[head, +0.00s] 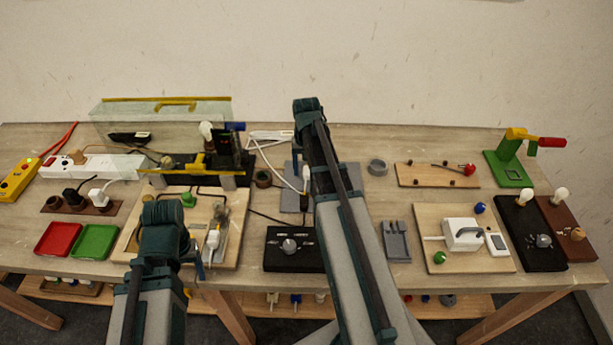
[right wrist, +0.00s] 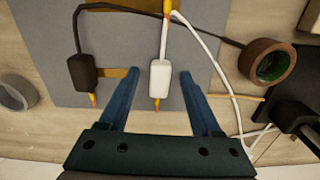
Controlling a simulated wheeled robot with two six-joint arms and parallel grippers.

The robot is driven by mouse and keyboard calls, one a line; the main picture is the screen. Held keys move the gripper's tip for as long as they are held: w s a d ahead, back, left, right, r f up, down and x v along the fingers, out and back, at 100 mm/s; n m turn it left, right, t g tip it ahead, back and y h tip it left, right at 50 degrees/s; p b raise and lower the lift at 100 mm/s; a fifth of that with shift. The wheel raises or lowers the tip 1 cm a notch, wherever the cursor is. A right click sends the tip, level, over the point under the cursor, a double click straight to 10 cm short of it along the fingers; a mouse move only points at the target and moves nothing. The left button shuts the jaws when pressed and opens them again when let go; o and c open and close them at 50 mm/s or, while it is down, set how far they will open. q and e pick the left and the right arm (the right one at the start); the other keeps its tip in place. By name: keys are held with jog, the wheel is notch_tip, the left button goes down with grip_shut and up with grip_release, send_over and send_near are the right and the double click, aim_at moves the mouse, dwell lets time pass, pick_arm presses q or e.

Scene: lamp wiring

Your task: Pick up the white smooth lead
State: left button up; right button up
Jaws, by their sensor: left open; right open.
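The white smooth lead shows in the right wrist view as a white block (right wrist: 160,78) with an orange tip and a white cable. It lies on a grey mat (right wrist: 40,25). My right gripper (right wrist: 160,71) is open, with one blue finger on each side of the white block and a visible gap to each.
A dark lead's block (right wrist: 83,72) lies beside the white one, just outside the left finger. A brown tape roll (right wrist: 268,63) and a black device (right wrist: 297,110) are on the right of the wrist view. A grey ring (right wrist: 15,93) is at its left.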

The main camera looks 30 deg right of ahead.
aim_at(307, 173)
grip_shut()
pick_arm(q)
jog(key=shift+r, duration=0.1)
dwell(0.3)
jog(key=shift+r+p, duration=0.75)
jog(key=shift+p, duration=0.05)
pick_arm(e)
jog(key=shift+r, duration=0.85)
pick_arm(q)
notch_tip(307, 173, up, 2)
jog(key=shift+r+p, duration=0.2)
jog(key=shift+p, duration=1)
pick_arm(e)
jog(key=shift+s+a+r, duration=0.1)
jog(key=shift+s+r, duration=0.15)
jog(key=shift+r, duration=0.35)
jog(key=shift+s+a+r, duration=0.1)
jog(key=shift+s+r, duration=0.1)
jog(key=shift+r, duration=0.35)
pick_arm(q)
jog(key=shift+r+p, duration=0.5)
pick_arm(e)
jog(key=s+a, duration=0.1)
jog(key=s, duration=0.3)
jog(key=s+a, duration=0.2)
jog(key=s, duration=0.3)
jog(key=s+a+r, duration=0.1)
jog(key=s, duration=0.4)
jog(key=shift+s+a, duration=0.2)
jog(key=shift+a, duration=0.05)
